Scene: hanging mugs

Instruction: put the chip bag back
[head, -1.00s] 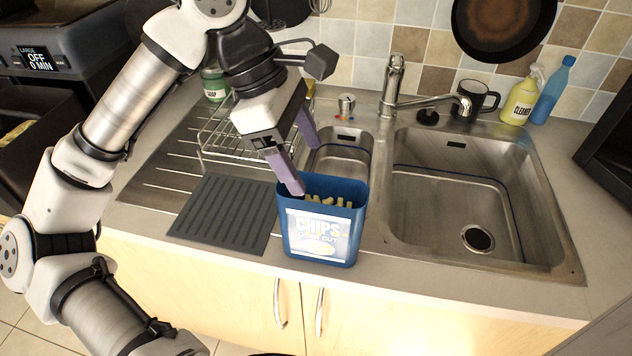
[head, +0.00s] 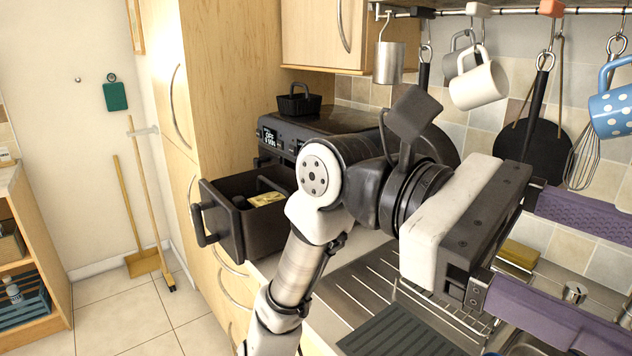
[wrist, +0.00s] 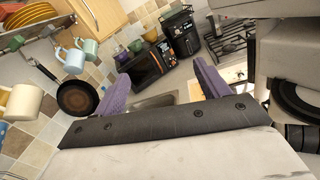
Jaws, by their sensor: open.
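My gripper (head: 600,262) is raised in the right part of the head view, in front of the tiled wall. Its purple fingers are spread with nothing seen between them. The wrist view also shows the open gripper (wrist: 162,74), its fingers apart above the counter and sink area. The blue chips container is not visible in either current view. No chip bag can be made out in either view.
A black appliance drawer (head: 262,238) stands pulled out, with a yellow item (head: 266,199) inside. Mugs such as a white one (head: 478,80) and a blue dotted one (head: 612,105) hang from a rail near my gripper. A grey drying mat (head: 400,334) lies on the drainer.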

